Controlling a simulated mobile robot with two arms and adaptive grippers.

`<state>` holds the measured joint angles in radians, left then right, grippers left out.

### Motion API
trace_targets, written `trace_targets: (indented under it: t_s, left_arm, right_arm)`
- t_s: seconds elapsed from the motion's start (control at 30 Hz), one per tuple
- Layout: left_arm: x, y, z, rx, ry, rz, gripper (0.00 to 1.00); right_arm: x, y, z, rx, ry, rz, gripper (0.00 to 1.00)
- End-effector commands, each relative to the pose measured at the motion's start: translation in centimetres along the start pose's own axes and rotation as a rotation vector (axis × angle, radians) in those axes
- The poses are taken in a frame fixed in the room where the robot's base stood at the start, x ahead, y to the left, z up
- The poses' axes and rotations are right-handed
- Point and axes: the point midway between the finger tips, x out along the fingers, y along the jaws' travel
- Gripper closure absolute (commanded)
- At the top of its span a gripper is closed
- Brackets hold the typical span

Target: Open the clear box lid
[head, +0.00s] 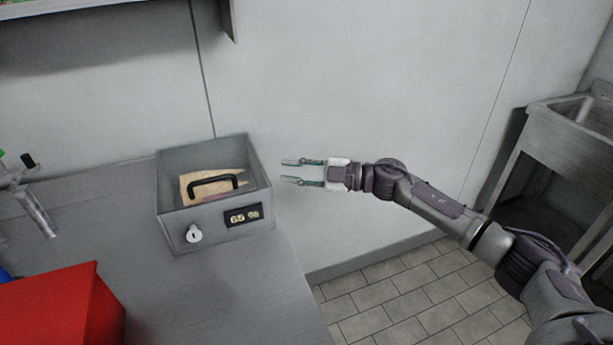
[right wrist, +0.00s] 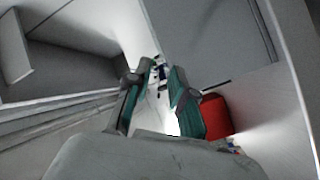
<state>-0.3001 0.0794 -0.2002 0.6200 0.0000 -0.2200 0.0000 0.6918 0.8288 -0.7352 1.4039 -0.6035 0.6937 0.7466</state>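The clear box (head: 215,215) stands on the grey counter near its right end. Its see-through lid carries a black handle (head: 213,183), and the lid looks shut. A tan item (head: 205,178) shows inside, and the front has a round white lock and a "65 %" display. My right gripper (head: 290,171) is open and empty, just right of the box and apart from it, with its fingers pointing left. Its fingers also show in the right wrist view (right wrist: 168,95). My left gripper is not clearly in view.
A red box (head: 60,308) sits on the counter (head: 200,290) at the front left. A metal sink (head: 570,125) stands at the far right. A shelf (head: 110,30) hangs above left. The tiled floor (head: 400,290) is clear.

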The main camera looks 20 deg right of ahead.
Motion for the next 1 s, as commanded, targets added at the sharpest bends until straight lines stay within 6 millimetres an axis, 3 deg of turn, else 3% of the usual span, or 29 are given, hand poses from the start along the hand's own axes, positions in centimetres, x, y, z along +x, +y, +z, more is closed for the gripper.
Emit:
trace_targets:
  t_s: [0.3, 0.83, 0.93, 1.0]
  left_arm:
    - [-0.3, -0.1, 0.0, 0.0, 0.0, -0.001, 0.6]
    - [-0.3, 0.0, -0.1, 0.0, 0.0, 0.0, 0.6]
    - [-0.3, 0.0, -0.1, 0.0, 0.0, 0.0, 0.6]
    - [-0.4, 0.0, -0.1, 0.0, 0.0, 0.0, 0.6]
  right_arm:
    - [0.1, -1.3, 3.2, 0.069, -0.057, 0.085, 0.77]
    - [0.1, -1.6, 3.6, 0.077, -0.065, 0.094, 0.77]
    - [-0.1, -2.7, 5.3, 0.116, -0.098, 0.127, 0.77]
    - [-0.4, -4.6, 7.8, 0.172, -0.152, 0.178, 0.77]
